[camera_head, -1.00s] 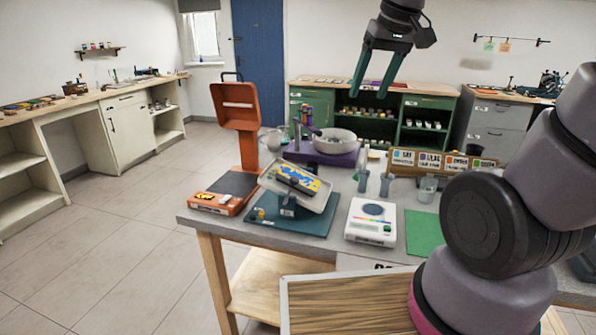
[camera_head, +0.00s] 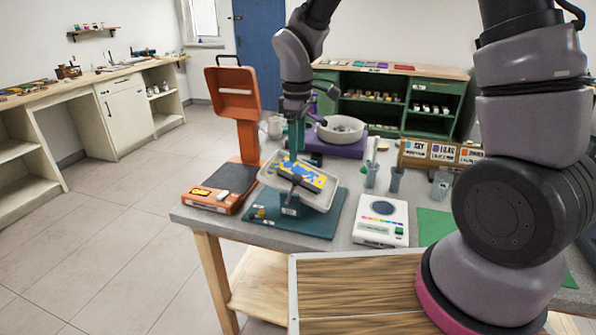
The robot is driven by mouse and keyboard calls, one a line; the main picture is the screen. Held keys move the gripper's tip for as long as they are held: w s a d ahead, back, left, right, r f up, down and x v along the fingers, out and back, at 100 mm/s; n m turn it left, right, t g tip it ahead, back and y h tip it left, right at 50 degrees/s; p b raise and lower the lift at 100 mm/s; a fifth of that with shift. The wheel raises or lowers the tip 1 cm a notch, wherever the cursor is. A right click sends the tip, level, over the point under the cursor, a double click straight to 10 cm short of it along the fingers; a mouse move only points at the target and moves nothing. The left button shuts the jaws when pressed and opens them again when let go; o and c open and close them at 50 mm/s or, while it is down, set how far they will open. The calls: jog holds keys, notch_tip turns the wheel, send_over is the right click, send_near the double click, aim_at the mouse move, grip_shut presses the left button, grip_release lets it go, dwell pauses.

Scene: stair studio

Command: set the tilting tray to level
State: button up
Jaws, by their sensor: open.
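The tilting tray (camera_head: 318,200) is a pale, shallow tray on a teal stand (camera_head: 290,207) with a teal base plate (camera_head: 320,222), on the grey table. It is tilted, not level. A blue and yellow patterned piece (camera_head: 305,176) lies in it, with a dark bar across it. My gripper (camera_head: 296,152) points down at the tray's far edge, its teal fingers seen nearly edge-on. Nothing shows held in it. I cannot tell whether the fingertips touch the tray or are just behind it.
An orange stand (camera_head: 235,95) with a dark-topped base is left of the tray. A purple device with a white bowl (camera_head: 341,130) stands behind. A white scale (camera_head: 381,220) is to the right, with small cups (camera_head: 396,180) beyond it. Open floor lies left of the table (camera_head: 190,215).

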aim_at(298, 176)
notch_tip(298, 176, down, 8)
jog(key=shift+r, duration=0.25)
grip_shut()
dwell(1.4)
